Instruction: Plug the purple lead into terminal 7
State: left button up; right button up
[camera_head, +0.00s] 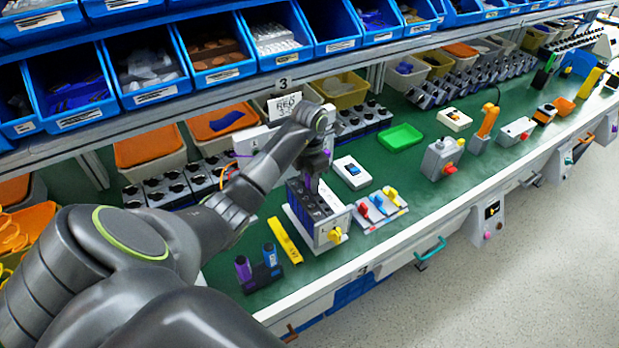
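The rotary switch block (332,229) stands on the green bench, with dark terminals on top and a yellow knob on its front. My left gripper (309,183) points down just over the top of the block. A small purple piece, seemingly the purple lead's plug, shows at its fingertips, which look shut on it. I cannot tell whether the plug touches a terminal, and terminal numbers are too small to read. A dark holder (262,277) with a purple and a blue upright piece stands at the front left of the block. My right gripper is not in view.
A yellow strip (284,240) lies left of the block. A board with red, blue and yellow levers (379,205) lies to its right, and a white box with a blue face (352,172) behind. Blue bins (150,95) line the shelf above.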

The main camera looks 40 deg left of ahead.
pick_arm(q)
jog(key=shift+r, duration=0.55)
notch_tip(320, 180, up, 5)
jog(key=shift+r+p, duration=0.2)
jog(key=shift+p, duration=0.65)
notch_tip(320, 180, up, 11)
jog(key=p, duration=1.1)
